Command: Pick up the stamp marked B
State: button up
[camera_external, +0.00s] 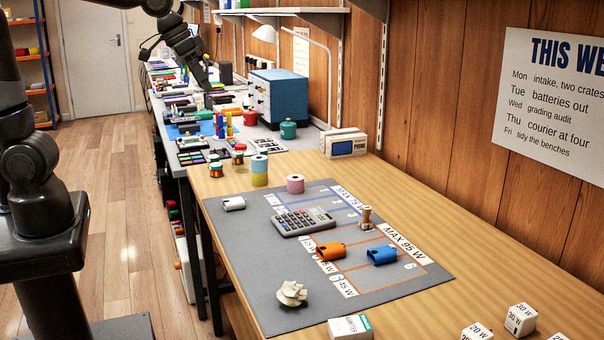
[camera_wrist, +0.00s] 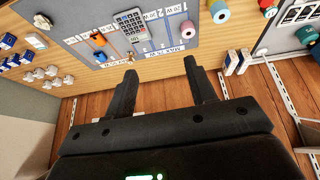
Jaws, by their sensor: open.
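A small wooden stamp (camera_external: 366,218) with a knob handle stands upright on the grey mat (camera_external: 235,255), near the mat's right edge; its marking is too small to read. In the wrist view a small tan shape that looks like the stamp (camera_wrist: 130,57) shows near the mat's edge, left of the space between the fingers. My gripper (camera_wrist: 160,68) is open and empty, its two dark fingers wide apart. In the external view my gripper (camera_external: 203,80) is at the far bench, well away from the stamp.
A pink roll (camera_external: 295,184) stands behind. White wattage cubes (camera_external: 521,319) are at front right. A blue cabinet (camera_external: 277,98) and lamp crowd the far bench.

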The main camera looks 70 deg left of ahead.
jog(key=w+d+f, duration=0.2)
jog(key=w+d, duration=0.1)
jog(key=w, duration=0.3)
jog(key=w+d+f, duration=0.2)
jog(key=w, duration=0.4)
send_near(363, 211)
jog(key=shift+m+g, duration=0.3)
jog(key=shift+g, duration=0.1)
jog(key=x, duration=0.5)
jog(key=shift+d+f, duration=0.15)
jog(key=shift+f, duration=0.15)
jog(key=shift+w+x, duration=0.2)
jog(key=shift+x, duration=1.3)
jog(key=shift+w+x, duration=0.15)
jog(key=shift+x, duration=1.4)
jog(key=shift+a+r, duration=0.15)
jog(key=shift+a, duration=0.05)
jog(key=shift+c, duration=0.3)
jog(key=c, duration=1)
jog(key=shift+r, duration=0.1)
